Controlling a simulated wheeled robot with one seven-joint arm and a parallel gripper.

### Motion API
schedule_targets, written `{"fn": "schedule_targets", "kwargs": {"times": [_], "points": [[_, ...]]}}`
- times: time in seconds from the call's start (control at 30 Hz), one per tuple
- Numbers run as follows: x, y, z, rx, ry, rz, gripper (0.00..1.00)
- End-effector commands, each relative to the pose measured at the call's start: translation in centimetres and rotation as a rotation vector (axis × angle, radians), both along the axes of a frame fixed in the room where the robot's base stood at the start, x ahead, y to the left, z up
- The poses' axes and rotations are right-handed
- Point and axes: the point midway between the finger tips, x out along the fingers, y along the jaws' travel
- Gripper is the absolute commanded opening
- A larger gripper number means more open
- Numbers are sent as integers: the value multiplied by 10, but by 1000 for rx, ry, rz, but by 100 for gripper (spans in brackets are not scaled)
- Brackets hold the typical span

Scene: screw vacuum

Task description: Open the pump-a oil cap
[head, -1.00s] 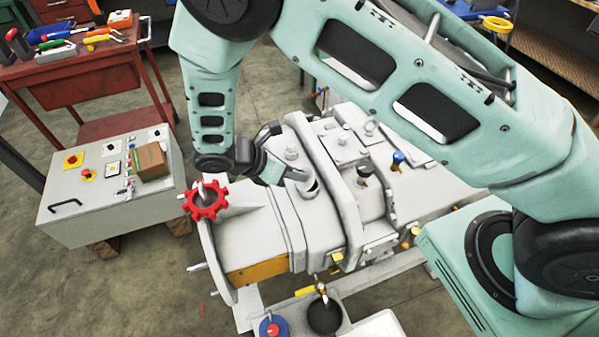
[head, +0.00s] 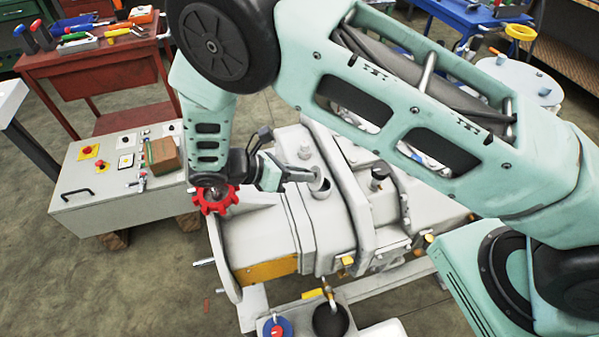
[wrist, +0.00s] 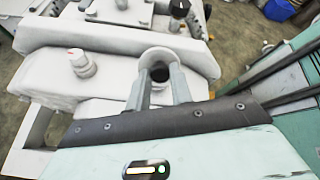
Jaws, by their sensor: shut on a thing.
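The pump (head: 262,238) is a large pale grey casting in the middle of the head view. A short, pale round fitting with a dark centre (head: 320,187) stands on its top; it also shows in the wrist view (wrist: 157,57). My gripper (head: 305,174) reaches it from the left. In the wrist view my two grey fingers (wrist: 159,88) lie on either side of the fitting, shut on it. I cannot tell whether this fitting is the oil cap itself or a neck around it.
A red handwheel (head: 214,200) is close below my wrist. A grey control box (head: 100,205) with a brown block (head: 164,155) stands left, a red tool cart (head: 88,68) behind it. A blue-and-red knob (head: 277,328) is in front. Bare floor lies at lower left.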

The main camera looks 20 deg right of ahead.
Motion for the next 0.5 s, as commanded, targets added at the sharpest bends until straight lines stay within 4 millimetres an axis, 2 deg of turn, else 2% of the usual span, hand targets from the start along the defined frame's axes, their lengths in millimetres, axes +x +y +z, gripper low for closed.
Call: {"fn": "schedule_targets", "kwargs": {"times": [0.03, 0.1, 0.5], "points": [[0, 0, -1, 2, 1, 1, 25], [0, 0, -1, 2, 1, 1, 44], [0, 0, 0, 1, 0, 0, 44]]}}
